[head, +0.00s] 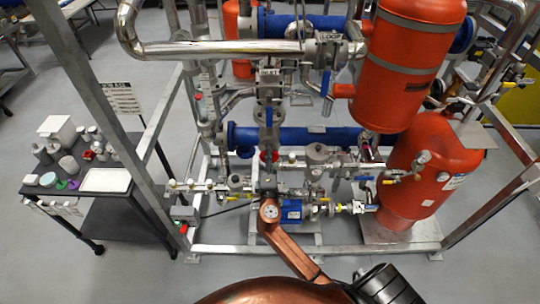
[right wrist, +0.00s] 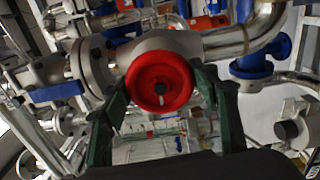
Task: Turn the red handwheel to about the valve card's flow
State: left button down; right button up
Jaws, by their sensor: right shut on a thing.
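The red handwheel (right wrist: 160,80) faces the camera in the right wrist view, with a dark hub and a small pale mark below it. It sits on a grey valve body. My right gripper (right wrist: 163,88) has its dark green fingers on the left and right sides of the wheel's rim, shut on it. In the head view only a small red part of the handwheel (head: 268,156) shows beyond my copper right arm. My left gripper is not in view. A white sign with printed lines (head: 120,98) stands at the left; its text is too small to read.
Metal frame posts, steel pipes and blue pipes (head: 295,138) crowd around the valve. Orange tanks (head: 405,60) stand at the right. A dark cart (head: 125,205) with jars and a white tray (head: 105,180) stands at the left. The floor in front is clear.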

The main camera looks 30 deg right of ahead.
jog(key=shift+n+p, duration=1.1)
jog(key=shift+n, duration=1)
jog(key=o, duration=1.2)
jog(key=shift+c, duration=0.2)
jog(key=shift+s+a, duration=0.1)
jog(key=v, duration=1.2)
